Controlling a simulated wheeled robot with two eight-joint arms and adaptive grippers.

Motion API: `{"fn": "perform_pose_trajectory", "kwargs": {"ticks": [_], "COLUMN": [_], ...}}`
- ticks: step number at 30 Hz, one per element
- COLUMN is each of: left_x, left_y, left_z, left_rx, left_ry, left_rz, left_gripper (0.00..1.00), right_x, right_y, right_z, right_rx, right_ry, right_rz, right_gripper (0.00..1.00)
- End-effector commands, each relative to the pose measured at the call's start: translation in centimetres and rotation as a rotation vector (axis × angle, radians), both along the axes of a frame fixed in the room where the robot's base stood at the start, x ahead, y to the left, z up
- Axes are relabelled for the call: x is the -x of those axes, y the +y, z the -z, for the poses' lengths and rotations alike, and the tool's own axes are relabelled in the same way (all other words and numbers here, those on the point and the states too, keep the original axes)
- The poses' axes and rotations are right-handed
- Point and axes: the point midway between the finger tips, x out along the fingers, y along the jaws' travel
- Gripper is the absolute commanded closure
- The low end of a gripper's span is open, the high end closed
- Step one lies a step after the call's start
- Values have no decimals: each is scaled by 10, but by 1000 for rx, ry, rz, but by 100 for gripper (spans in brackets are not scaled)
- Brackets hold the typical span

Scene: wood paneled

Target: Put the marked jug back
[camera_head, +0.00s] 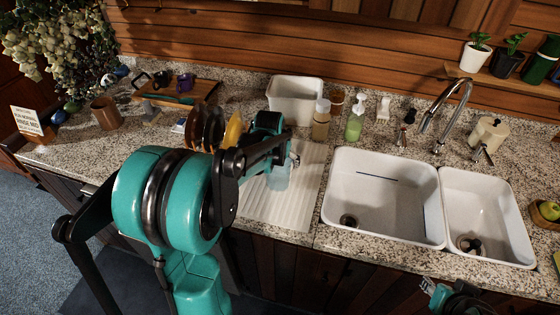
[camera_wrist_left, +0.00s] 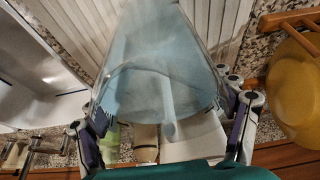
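A translucent pale blue jug (camera_head: 278,178) is at the end of my left arm, over the ribbed white drainboard (camera_head: 308,185), left of the sink. In the left wrist view the jug (camera_wrist_left: 165,80) fills the space between the two fingers of my left gripper (camera_wrist_left: 165,105). The fingers meet its sides, so the gripper appears shut on it. I cannot tell whether the jug touches the drainboard. No mark shows on its visible side. My right gripper (camera_head: 436,290) is partly in view at the bottom right, before the counter; its fingers are unclear.
A double sink (camera_head: 385,195) lies right of the drainboard. Dark and yellow plates (camera_head: 233,130) stand in a rack at its left. The counter's left front is mostly clear.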

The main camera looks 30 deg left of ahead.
Motion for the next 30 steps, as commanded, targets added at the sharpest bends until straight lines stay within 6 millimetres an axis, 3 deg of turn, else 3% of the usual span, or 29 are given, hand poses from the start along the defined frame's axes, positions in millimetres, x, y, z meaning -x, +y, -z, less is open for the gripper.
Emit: {"fn": "perform_pose_trajectory", "kwargs": {"ticks": [2, 14, 17, 30], "left_x": [0, 0, 4, 38], "left_y": [0, 0, -1, -9], "left_z": [0, -4, -14, -98], "left_rx": [0, 0, 0, 0], "left_ry": [0, 0, 0, 0], "left_rz": [0, 0, 0, -1], "left_gripper": [0, 0, 0, 0], "right_x": [0, 0, 0, 0], "right_y": [0, 0, 0, 0], "right_z": [0, -3, -7, -34], "right_rx": [0, 0, 0, 0], "right_ry": [0, 0, 0, 0], "right_rz": [0, 0, 0, 0], "right_gripper": [66, 66, 66, 66]}}
